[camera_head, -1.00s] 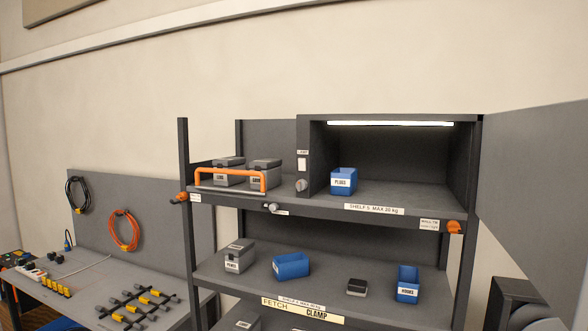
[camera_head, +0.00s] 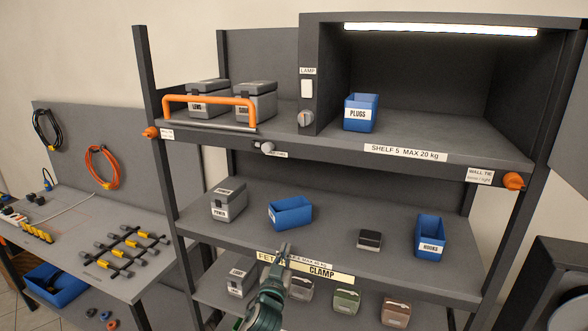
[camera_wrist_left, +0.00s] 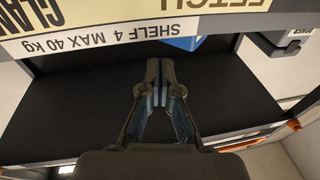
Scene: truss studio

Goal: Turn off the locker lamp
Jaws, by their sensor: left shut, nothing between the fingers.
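The locker lamp (camera_head: 440,29) is a lit white strip under the top of the open locker on the upper shelf. A label LAMP (camera_head: 307,71) sits on the locker's left post, with a white switch plate (camera_head: 306,88) below it and a round grey knob (camera_head: 305,118) lower down. My left gripper (camera_head: 285,248) is in front of the shelf 4 edge, well below the switch and apart from it. In the left wrist view its fingers (camera_wrist_left: 163,75) are together and empty, near the shelf 4 label (camera_wrist_left: 110,38). My right gripper is not in view.
A blue PLUGS bin (camera_head: 361,113) stands inside the locker, right of the knob. An orange rail (camera_head: 210,99) fronts two grey cases at left. Shelf 5's front edge (camera_head: 405,152) lies between my gripper and the switch. Bins and boxes stand on shelf 4.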

